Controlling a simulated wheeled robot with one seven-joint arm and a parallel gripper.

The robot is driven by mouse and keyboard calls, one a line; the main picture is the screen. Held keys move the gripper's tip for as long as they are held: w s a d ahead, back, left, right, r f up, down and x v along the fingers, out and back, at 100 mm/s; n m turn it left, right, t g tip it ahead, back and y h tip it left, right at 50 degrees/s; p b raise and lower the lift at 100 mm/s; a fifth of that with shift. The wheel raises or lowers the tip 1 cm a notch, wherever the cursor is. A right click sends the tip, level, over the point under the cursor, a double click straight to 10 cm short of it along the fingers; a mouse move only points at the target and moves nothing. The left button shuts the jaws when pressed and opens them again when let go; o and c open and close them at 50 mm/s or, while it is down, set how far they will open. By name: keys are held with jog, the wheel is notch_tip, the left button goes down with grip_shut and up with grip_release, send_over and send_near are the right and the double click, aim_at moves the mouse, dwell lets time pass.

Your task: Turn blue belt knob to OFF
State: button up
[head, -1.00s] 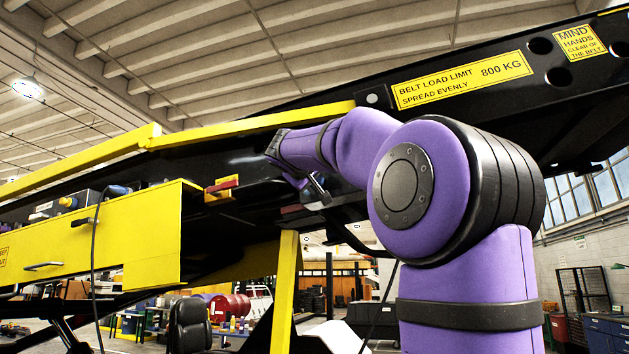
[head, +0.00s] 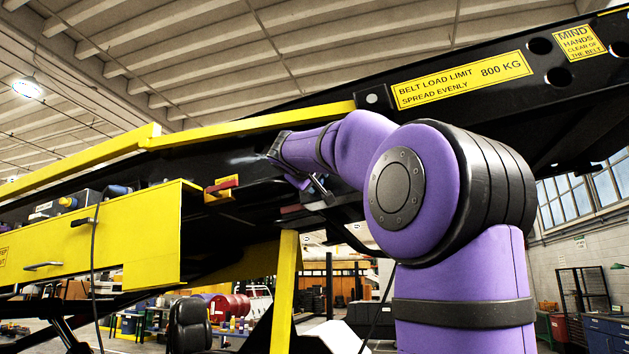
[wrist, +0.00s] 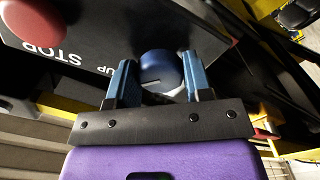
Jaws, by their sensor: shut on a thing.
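The blue belt knob (wrist: 161,70) is a round blue cap with a dark slot line, at the top middle of the wrist view. My gripper (wrist: 159,75) has its two blue-padded fingers on either side of the knob and is shut on it. Part of the knob's base is hidden by the gripper's dark front plate. Lettering for the knob's positions cannot be read from here. In the head view my purple arm reaches to the black side of the loader, and the knob and fingertips cannot be made out.
A red button (wrist: 32,17) stands left of the knob on the black panel (wrist: 95,50), beside upside-down STOP lettering. In the head view a yellow rail (head: 250,126) runs above my wrist, and a yellow post (head: 285,290) stands below it. A yellow box (head: 150,240) is at left.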

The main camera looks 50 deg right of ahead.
jog(key=shift+n, duration=4.1)
jog(key=o, duration=0.9)
jog(key=shift+a, duration=0.1)
jog(key=v, duration=1)
jog(key=shift+s+a, duration=0.15)
jog(key=shift+a, duration=0.1)
